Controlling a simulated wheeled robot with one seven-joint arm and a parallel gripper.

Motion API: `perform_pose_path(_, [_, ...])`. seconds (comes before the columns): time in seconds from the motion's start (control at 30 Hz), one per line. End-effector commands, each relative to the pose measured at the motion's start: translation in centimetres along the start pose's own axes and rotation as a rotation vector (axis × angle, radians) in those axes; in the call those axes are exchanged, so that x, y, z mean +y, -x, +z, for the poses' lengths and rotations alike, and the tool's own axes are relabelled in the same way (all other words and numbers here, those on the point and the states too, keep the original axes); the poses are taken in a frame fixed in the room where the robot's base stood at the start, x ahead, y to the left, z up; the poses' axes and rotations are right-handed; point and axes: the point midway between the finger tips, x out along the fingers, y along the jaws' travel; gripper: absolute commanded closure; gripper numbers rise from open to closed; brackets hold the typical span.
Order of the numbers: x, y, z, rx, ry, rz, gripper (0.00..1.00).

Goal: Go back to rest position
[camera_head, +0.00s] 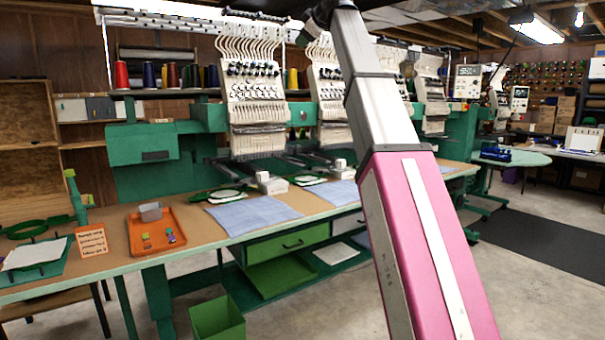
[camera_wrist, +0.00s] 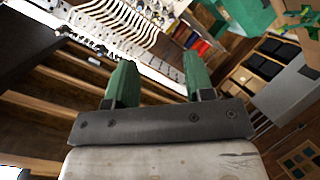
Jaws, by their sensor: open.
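My gripper (camera_wrist: 155,85) shows in the wrist view with its two green fingers apart and nothing between them. It points up past the embroidery machine heads toward the ceiling beams, touching nothing that I can see. In the head view my grey and pink arm rises through the middle right of the picture and leaves at the top edge, so the gripper is out of sight there.
The long work table (camera_head: 330,216) carries an orange tray (camera_head: 182,240), blue cloths and hoops. Green embroidery machines (camera_head: 150,146) stand behind it. A green bin (camera_head: 217,318) stands on the floor in front. Floor at the lower right (camera_head: 545,290) is clear.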

Motion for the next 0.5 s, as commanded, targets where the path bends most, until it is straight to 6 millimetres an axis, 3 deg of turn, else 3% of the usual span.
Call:
perform_pose_path(0.27, [-1.3,-1.6,2.1,-0.023,-0.034,-0.015,0.52])
perform_pose_path(0.5, [-3.3,-3.8,5.3,-0.060,-0.086,-0.036,0.52])
